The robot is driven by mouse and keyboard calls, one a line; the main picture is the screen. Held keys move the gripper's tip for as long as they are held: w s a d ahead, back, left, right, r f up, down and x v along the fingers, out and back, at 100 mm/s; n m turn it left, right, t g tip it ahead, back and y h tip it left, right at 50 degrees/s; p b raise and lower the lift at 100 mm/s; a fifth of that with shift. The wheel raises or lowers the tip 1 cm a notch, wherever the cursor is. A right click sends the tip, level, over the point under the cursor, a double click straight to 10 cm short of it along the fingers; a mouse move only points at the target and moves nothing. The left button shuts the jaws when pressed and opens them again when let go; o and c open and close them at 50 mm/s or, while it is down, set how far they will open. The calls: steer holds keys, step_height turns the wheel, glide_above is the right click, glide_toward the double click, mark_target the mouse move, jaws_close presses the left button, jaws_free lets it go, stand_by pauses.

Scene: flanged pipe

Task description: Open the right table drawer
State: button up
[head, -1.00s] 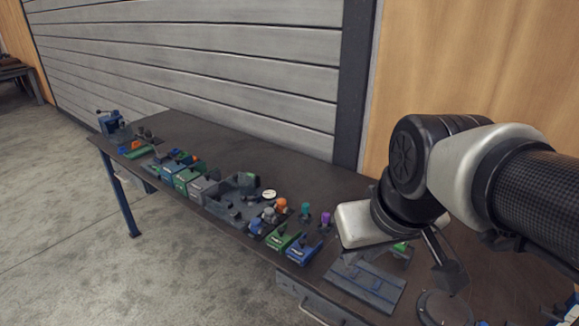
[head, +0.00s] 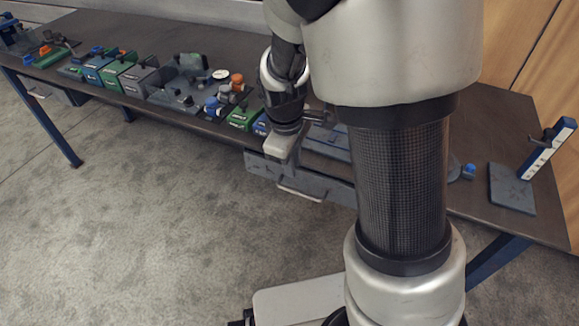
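The right table drawer (head: 330,189) hangs under the front edge of the workbench (head: 215,127). Its grey front looks closed against the bench. A pale bar handle (head: 300,193) runs along its lower front. My gripper (head: 281,150) is above and slightly left of the handle, by the bench's front edge, and appears apart from it. Its silver block covers part of the drawer's upper left. The fingers cannot be made out clearly, so their opening does not show. My arm hides the drawer's right end.
Several blue, green and grey blocks (head: 122,77) and small parts line the bench to the left. Another drawer (head: 47,92) is under the far left. The floor (head: 165,215) in front is clear.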

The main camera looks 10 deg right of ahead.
mark_target(296, 191)
steer(key=f+b, duration=0.1)
steer(key=f, duration=0.3)
steer(key=w+d+f+b, duration=0.1)
steer(key=f, duration=0.3)
steer(key=w+f+b, duration=0.1)
steer(key=f, duration=0.3)
steer(key=shift+d+f, duration=0.25)
jaws_close()
